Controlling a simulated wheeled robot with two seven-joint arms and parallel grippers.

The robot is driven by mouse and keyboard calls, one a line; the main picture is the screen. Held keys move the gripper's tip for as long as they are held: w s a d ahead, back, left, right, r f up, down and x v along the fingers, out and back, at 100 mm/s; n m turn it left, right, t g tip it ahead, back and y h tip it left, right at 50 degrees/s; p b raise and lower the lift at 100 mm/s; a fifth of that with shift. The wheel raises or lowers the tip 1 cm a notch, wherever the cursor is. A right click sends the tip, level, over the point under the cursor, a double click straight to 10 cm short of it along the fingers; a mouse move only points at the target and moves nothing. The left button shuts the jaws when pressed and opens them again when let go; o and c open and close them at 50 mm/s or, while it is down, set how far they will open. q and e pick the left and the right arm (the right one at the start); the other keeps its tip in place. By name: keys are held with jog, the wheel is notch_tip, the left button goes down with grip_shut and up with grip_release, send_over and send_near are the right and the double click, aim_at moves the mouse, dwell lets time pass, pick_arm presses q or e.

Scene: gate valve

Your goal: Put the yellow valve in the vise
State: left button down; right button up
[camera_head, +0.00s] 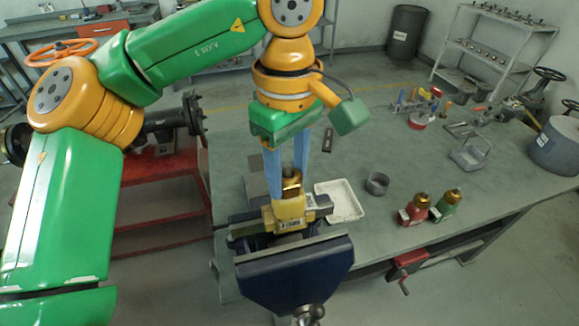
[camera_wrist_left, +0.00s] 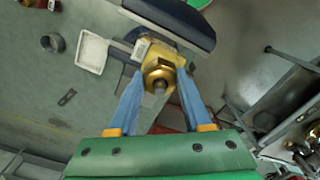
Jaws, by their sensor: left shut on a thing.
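The yellow valve (camera_head: 290,208) is upright at the vise (camera_head: 293,272), between its jaws as far as the head view shows. Its brass top sits between the blue fingers of my left gripper (camera_head: 298,178), which is shut on it from above. In the left wrist view the valve (camera_wrist_left: 158,58) lies between the fingertips (camera_wrist_left: 158,84), with the dark blue vise (camera_wrist_left: 178,18) just beyond it. Whether the valve's base touches the vise floor is hidden. My right gripper is in neither view.
A white tray (camera_head: 340,203) lies right behind the vise. A grey ring-shaped cup (camera_head: 377,183), a red valve (camera_head: 415,208) and a green valve (camera_head: 447,204) stand to the right on the workbench (camera_head: 400,150).

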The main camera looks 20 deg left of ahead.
aim_at(287, 197)
pick_arm(q)
jog(key=shift+s+f, duration=0.25)
jog(key=shift+s+f+b, duration=0.1)
jog(key=shift+f+b, duration=0.15)
jog(key=shift+b, duration=0.25)
jog(key=shift+w+f+b, duration=0.2)
jog(key=shift+f+b, duration=0.25)
jog(key=shift+f, duration=0.2)
jog(key=shift+w+f+b, duration=0.15)
jog(key=shift+f+b, duration=0.3)
jog(key=shift+f, duration=0.15)
jog(key=shift+s+f+b, duration=0.2)
jog(key=shift+f+b, duration=0.5)
jog(key=shift+f, duration=0.05)
jog(key=shift+w+f+b, duration=0.1)
jog(key=shift+f+b, duration=1.6)
jog(key=shift+f, duration=0.5)
jog(key=shift+c, duration=1.3)
grip_release()
